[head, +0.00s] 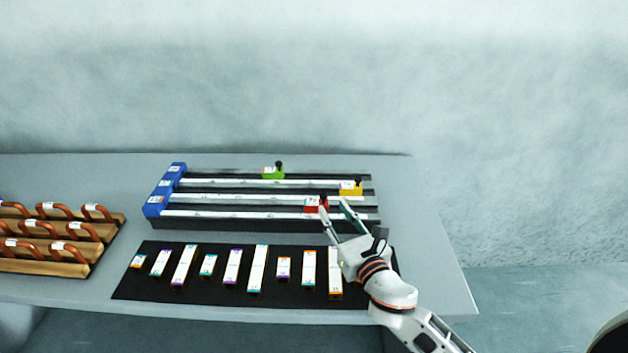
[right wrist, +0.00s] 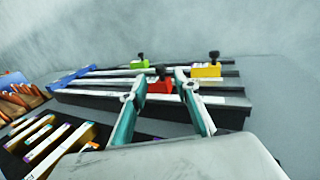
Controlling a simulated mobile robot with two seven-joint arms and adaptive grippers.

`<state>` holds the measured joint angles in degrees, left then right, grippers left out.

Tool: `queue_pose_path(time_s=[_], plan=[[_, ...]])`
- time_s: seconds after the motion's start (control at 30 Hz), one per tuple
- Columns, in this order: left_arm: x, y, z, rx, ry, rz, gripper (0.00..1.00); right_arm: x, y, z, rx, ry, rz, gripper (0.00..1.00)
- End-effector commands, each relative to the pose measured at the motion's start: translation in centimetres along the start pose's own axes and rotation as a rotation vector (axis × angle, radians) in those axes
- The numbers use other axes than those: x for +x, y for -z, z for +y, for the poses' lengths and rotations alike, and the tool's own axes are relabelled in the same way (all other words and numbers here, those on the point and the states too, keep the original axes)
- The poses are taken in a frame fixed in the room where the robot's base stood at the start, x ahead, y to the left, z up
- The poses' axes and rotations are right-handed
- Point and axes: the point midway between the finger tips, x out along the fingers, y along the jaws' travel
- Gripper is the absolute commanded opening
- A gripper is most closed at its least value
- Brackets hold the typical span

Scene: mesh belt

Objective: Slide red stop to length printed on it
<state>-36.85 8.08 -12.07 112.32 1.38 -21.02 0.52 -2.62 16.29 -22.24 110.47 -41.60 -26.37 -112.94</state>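The red stop (head: 314,205) sits on the front rail of the rail rack (head: 250,222), toward its right part. It has a dark knob on top and a small label that is too small to read. My right gripper (head: 334,207) is open at the front rail, with its fingers pointing at the red stop. In the right wrist view the red stop (right wrist: 160,86) shows between the two open fingers (right wrist: 156,75), beyond them; I cannot tell whether they touch it. A green stop (head: 272,173) and a yellow stop (head: 350,188) sit on rails behind. My left gripper is not in view.
Blue end blocks (head: 155,206) close the rails at the left. A black mat (head: 150,277) with several labelled bars lies in front of the rack. A wooden stand (head: 60,268) with copper-coloured bent pieces is at far left. The table's right side is clear.

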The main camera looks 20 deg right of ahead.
Motion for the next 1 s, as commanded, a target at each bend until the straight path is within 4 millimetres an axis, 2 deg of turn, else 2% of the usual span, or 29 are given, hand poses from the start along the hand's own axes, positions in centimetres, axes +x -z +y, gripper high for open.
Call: queue_pose_path(time_s=[0.17, 0.4, 0.6, 0.97, 1.0], plan=[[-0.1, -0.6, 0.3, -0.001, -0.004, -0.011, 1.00, 1.1, -0.1, 0.0, 0.000, 0.001, -0.002, 0.30], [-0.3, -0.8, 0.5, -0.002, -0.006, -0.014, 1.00, 4.8, -0.1, 0.0, 0.001, 0.001, -0.002, 0.30], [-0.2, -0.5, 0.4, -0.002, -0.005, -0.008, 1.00, 7.1, 0.0, 0.0, 0.001, 0.001, 0.000, 0.30], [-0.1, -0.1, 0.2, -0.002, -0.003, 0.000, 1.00, 7.8, 0.0, 0.0, 0.002, 0.000, 0.000, 0.30], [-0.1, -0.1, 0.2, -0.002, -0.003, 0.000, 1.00, 7.8, 0.0, 0.0, 0.002, 0.000, 0.000, 0.28]])
